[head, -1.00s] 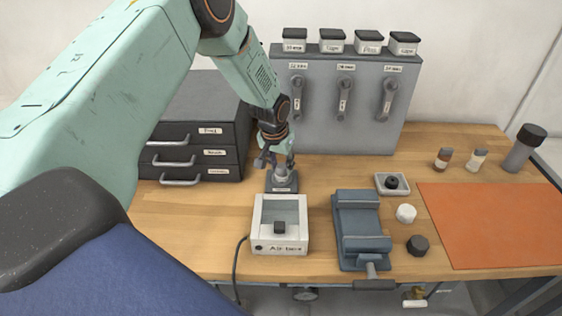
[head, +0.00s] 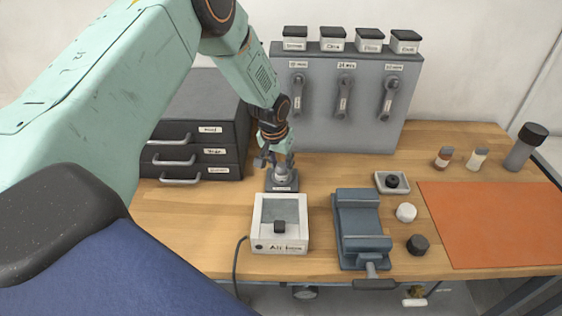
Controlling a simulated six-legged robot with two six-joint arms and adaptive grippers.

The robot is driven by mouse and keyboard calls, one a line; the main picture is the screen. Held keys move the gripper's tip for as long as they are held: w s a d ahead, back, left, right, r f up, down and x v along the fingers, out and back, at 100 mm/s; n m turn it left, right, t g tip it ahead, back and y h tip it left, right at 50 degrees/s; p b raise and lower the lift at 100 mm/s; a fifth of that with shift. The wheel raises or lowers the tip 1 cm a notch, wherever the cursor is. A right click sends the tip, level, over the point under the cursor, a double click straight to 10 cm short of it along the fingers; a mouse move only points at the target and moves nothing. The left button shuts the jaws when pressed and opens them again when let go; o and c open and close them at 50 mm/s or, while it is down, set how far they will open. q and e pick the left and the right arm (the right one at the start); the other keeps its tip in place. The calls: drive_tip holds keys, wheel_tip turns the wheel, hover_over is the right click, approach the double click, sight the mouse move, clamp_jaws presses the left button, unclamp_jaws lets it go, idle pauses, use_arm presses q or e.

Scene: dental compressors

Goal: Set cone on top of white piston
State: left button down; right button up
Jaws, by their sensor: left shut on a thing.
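My left gripper (head: 280,162) is at the back middle of the bench, pointing down. It is shut on a small grey piece (head: 281,174) at a dark stand with a label (head: 282,186). The fingers partly hide this piece, and I cannot tell for sure whether it is the cone or whether it is clear of the stand. A white round piece, seemingly the white piston (head: 406,213), stands on the bench right of the vise, apart from the gripper. My right gripper is not in view.
A white labelled box (head: 280,241) stands in front of the stand. A blue-grey vise (head: 361,229), a black knob-like piece (head: 417,245) and a small tray with a black part (head: 379,188) are to the right. An orange mat (head: 492,225) lies at far right. Drawers (head: 205,125) stand behind left.

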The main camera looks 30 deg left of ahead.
use_arm(q)
drive_tip(key=shift+s+d+r, duration=0.1)
drive_tip(key=shift+s, duration=0.05)
idle(0.4)
drive_tip(key=shift+f, duration=0.25)
drive_tip(key=shift+f, duration=0.1)
idle(0.6)
idle(0.9)
drive_tip(key=c, duration=0.8)
unclamp_jaws()
